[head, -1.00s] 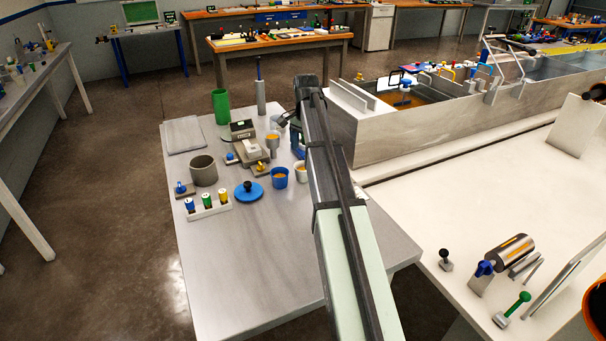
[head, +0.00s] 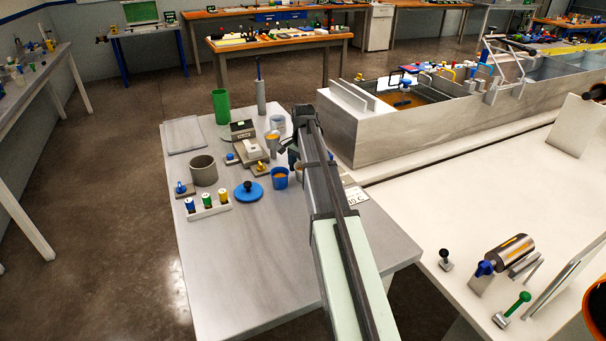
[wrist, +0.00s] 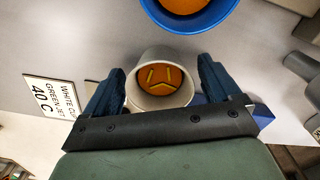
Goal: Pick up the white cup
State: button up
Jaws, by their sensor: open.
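The white cup (wrist: 142,95) stands upright in the wrist view with orange contents and small yellow bars inside. My gripper (wrist: 160,70) is open, with one dark blue finger on each side of the cup. I cannot tell whether either finger touches it. In the head view my arm hides nearly all of the white cup, and the gripper's fingers are largely hidden too.
A blue cup (head: 279,178) with orange contents stands close by; it also shows in the wrist view (wrist: 190,22). A label card (wrist: 53,97) reading "WHITE CUP GREEN JET 40 C" lies beside the white cup. A blue lid (head: 248,193) lies left. The table's front (head: 270,260) is clear.

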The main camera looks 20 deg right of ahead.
jog(key=c, duration=1)
